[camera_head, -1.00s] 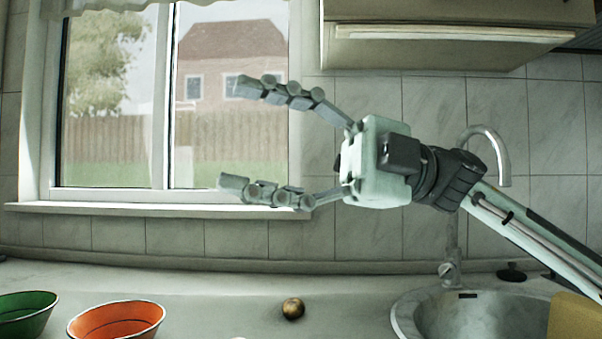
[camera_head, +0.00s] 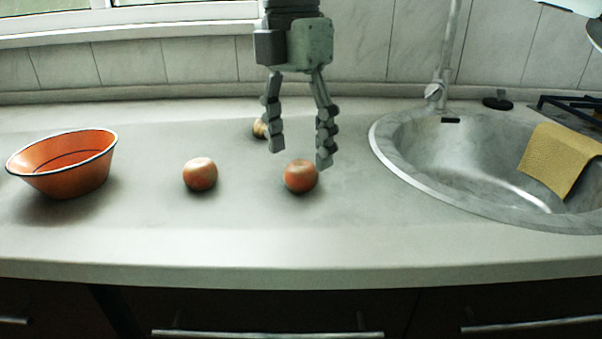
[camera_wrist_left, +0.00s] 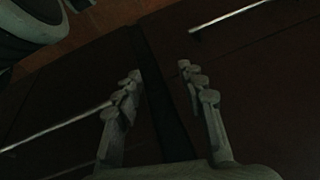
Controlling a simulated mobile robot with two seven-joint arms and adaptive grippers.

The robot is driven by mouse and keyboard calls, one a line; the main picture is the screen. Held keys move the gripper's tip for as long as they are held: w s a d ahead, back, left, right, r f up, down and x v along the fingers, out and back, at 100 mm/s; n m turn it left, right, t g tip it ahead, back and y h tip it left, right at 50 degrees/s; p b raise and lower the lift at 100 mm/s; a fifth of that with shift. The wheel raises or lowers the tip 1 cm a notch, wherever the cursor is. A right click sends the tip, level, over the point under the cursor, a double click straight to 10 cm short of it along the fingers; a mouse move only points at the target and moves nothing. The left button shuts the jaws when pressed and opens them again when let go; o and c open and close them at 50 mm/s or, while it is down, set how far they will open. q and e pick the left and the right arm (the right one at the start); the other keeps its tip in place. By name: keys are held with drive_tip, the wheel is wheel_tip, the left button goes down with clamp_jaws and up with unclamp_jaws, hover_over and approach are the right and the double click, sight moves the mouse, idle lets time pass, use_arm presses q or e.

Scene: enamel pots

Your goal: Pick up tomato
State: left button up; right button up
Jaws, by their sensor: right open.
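Two round, orange-red, tomato-like items lie on the counter in the head view. The redder one (camera_head: 299,179) is below my right gripper, and a paler one (camera_head: 200,175) lies to its left. I cannot tell for certain which is the tomato. My right gripper (camera_head: 299,157) points down, open, with its fingertips just above and around the top of the redder item. One fingertip overlaps its upper right edge; I cannot tell whether it touches. My left gripper (camera_wrist_left: 158,70) shows only in the left wrist view, open and empty, in front of dark cabinet fronts.
A small golden-brown round item (camera_head: 259,129) lies behind the right gripper's left finger, partly hidden. An orange bowl (camera_head: 62,180) stands at the left. A metal sink (camera_head: 400,165) with a yellow cloth (camera_head: 562,160) is at the right. The front counter strip is clear.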

sight(299, 163)
drive_tip(key=f, duration=0.4)
drive_tip(key=shift+w+d, duration=0.1)
drive_tip(key=shift+w, duration=0.1)
drive_tip(key=shift+r, duration=0.1)
drive_tip(key=shift+c, duration=0.5)
drive_tip(key=c, duration=1.2)
